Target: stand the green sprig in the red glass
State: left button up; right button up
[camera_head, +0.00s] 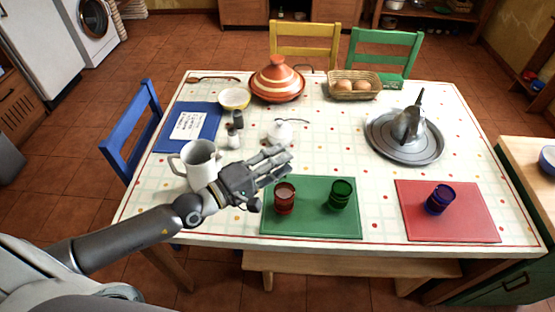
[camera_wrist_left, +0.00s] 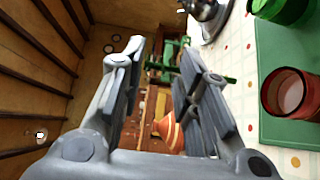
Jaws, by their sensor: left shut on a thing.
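The red glass (camera_head: 285,199) stands upright on the left part of the green mat (camera_head: 310,225); the glass also shows at the right of the left wrist view (camera_wrist_left: 290,93). My left gripper (camera_head: 277,160) is above the table, just behind and above the red glass. In the left wrist view, the fingers (camera_wrist_left: 160,62) are shut on a thin green sprig (camera_wrist_left: 159,67), which lies crosswise and pokes out past the right finger. The sprig is outside the glass. In the head view the fingers hide it. My right gripper is not in view.
A green glass (camera_head: 341,195) stands right of the red one. A blue glass (camera_head: 440,199) stands on a red mat (camera_head: 448,225). A white mug (camera_head: 200,160) is close to my left wrist. A white pot (camera_head: 280,133) and shakers (camera_head: 233,137) stand behind. A grey tray (camera_head: 375,145) is right.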

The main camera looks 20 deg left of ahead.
pick_arm(q)
notch_tip(320, 180, down, 8)
jog(key=b, duration=0.7)
dwell(0.4)
jog(key=o, duration=0.8)
jog(key=o, duration=0.5)
